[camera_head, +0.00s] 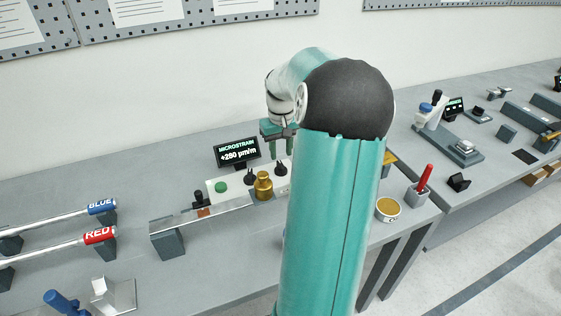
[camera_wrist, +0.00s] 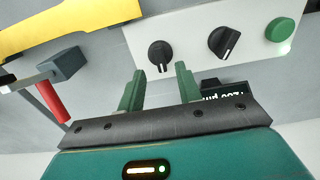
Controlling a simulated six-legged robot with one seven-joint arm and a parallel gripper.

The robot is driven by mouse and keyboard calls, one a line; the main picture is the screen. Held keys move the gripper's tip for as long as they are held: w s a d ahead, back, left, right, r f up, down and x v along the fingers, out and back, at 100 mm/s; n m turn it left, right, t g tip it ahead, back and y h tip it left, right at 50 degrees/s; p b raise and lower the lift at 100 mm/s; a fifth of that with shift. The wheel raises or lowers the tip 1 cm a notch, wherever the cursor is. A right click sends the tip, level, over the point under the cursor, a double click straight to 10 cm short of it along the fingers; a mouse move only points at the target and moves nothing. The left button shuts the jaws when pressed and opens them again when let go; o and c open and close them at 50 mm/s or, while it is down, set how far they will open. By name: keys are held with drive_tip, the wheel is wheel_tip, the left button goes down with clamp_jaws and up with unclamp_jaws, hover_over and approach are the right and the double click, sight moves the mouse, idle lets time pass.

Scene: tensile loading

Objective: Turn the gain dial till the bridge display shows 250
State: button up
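The bridge display (camera_head: 237,152) reads MICROSTRAIN +280 µm/m; part of it shows behind my gripper in the wrist view (camera_wrist: 225,93). In front of it is a white panel (camera_wrist: 190,40) with two black dials and a green button (camera_wrist: 281,30). One dial (camera_wrist: 160,56) lies just beyond my fingertips; the other dial (camera_wrist: 224,41) is nearer the button. I cannot read which is the gain dial. My gripper (camera_wrist: 158,75) is open and empty, its green fingers apart. In the head view my gripper (camera_head: 279,157) hangs above the panel's right-hand dial (camera_head: 281,169).
A brass weight (camera_head: 263,186) stands close in front of the panel. A beam (camera_head: 205,225) on a grey block runs before it. Blue (camera_head: 101,206) and red (camera_head: 99,236) labelled rods lie at left.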

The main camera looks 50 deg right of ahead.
sight(281, 164)
wheel_tip(281, 164, down, 5)
drive_tip(key=shift+r, duration=0.1)
clamp_jaws()
drive_tip(key=shift+n, duration=2.8)
drive_tip(key=shift+w, duration=0.1)
unclamp_jaws()
